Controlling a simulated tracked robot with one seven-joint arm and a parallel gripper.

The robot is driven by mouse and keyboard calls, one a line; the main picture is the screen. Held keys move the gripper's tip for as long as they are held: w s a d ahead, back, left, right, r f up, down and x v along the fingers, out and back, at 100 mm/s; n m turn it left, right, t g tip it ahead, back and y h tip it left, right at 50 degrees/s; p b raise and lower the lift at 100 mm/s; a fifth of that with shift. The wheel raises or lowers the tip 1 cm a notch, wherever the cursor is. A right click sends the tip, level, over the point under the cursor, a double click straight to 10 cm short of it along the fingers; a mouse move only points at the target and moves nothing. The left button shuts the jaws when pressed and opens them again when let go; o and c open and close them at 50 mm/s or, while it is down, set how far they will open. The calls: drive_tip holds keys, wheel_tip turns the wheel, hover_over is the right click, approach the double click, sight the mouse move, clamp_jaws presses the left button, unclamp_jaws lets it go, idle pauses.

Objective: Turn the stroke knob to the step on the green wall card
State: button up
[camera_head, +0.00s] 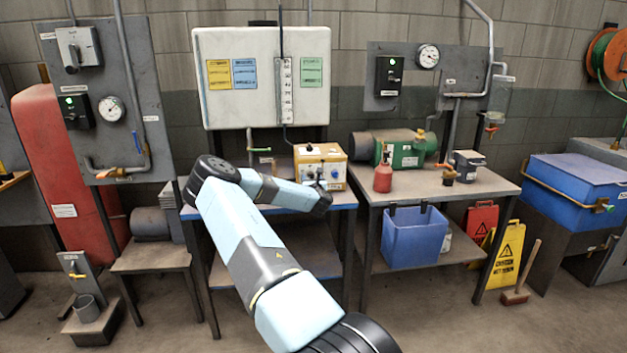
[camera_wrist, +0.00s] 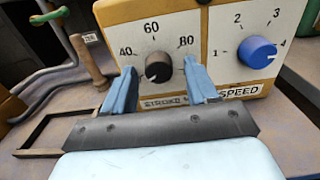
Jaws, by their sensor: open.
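The black stroke knob (camera_wrist: 157,68) is on the front of a yellow-edged box (camera_head: 320,151), under a scale marked 40, 60 and 80. Its pale pointer mark seems to face lower left, below 40. My gripper (camera_wrist: 160,68) is open, its two blue fingers to the left and right of the knob; I cannot tell whether they touch it. The fingers partly cover the STROKE label. The green card (camera_head: 312,71) hangs at the right of the white tank's front; its writing is too small to read.
A blue speed knob (camera_wrist: 257,52), scale 1 to 4, is right of the stroke knob. A yellow card (camera_head: 219,74) and a blue card (camera_head: 244,73) are on the white tank (camera_head: 262,118). A red bottle (camera_head: 383,178) and green pump (camera_head: 405,150) stand on the right bench.

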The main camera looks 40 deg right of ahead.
drive_tip(key=shift+c, duration=0.4)
drive_tip(key=c, duration=0.9)
drive_tip(key=shift+s+d+r, duration=0.1)
drive_tip(key=shift+s+d, duration=0.05)
drive_tip(key=shift+d, duration=0.45)
drive_tip(key=shift+a, duration=0.25)
drive_tip(key=shift+c, duration=0.3)
drive_tip(key=shift+a, duration=0.2)
